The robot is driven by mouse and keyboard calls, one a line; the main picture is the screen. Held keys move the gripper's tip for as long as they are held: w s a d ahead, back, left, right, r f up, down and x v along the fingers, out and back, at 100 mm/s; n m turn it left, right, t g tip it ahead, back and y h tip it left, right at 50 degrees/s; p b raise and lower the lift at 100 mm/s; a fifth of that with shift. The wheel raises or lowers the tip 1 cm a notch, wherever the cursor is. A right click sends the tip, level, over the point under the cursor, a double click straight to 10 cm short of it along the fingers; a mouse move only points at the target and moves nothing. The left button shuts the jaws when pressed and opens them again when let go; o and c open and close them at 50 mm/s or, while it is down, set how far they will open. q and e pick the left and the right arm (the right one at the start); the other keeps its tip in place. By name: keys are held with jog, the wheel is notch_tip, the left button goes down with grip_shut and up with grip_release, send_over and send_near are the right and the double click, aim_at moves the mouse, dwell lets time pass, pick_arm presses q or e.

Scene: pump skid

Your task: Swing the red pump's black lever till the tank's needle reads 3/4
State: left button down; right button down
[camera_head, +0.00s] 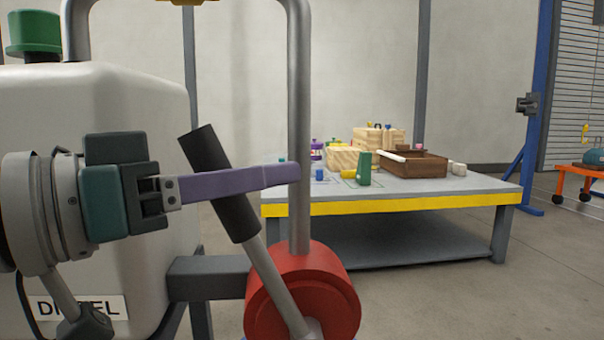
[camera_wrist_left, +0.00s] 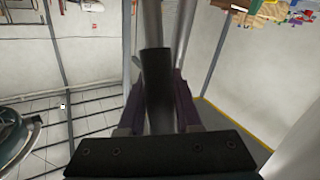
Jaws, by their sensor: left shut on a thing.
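The red pump (camera_head: 305,292) sits at the bottom centre of the head view. Its lever rises from it on a grey metal rod, leaning up and to the left, and ends in a black grip (camera_head: 205,150). My left gripper (camera_head: 275,178) comes in from the left, its purple fingers shut on the black grip. In the left wrist view the black grip (camera_wrist_left: 156,85) stands between both fingers. The pale diesel tank (camera_head: 120,95) is at the left. I cannot see its needle or a readable gauge face. My right gripper is not in view.
A grey pipe frame (camera_head: 299,120) stands close behind the fingertips. A green cap (camera_head: 35,35) tops the tank. A yellow-edged table (camera_head: 390,203) with a brown tray (camera_head: 415,166), a green block (camera_head: 364,168) and other items stands beyond.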

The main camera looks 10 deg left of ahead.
pick_arm(q)
jog(key=w+d+f+m+g+y+p, duration=0.1)
jog(key=d+m+g+y+p, duration=0.1)
jog(key=d+p, duration=0.4)
jog(key=w+d+f+m+g+y+p, duration=0.1)
jog(key=d+y+p, duration=0.3)
jog(key=p, duration=1.1)
jog(key=shift+w+d+m+g+y, duration=0.35)
jog(key=shift+w+d+g, duration=0.5)
jog(key=shift+d, duration=0.35)
jog(key=shift+s, duration=0.1)
jog(key=c, duration=0.6)
grip_release()
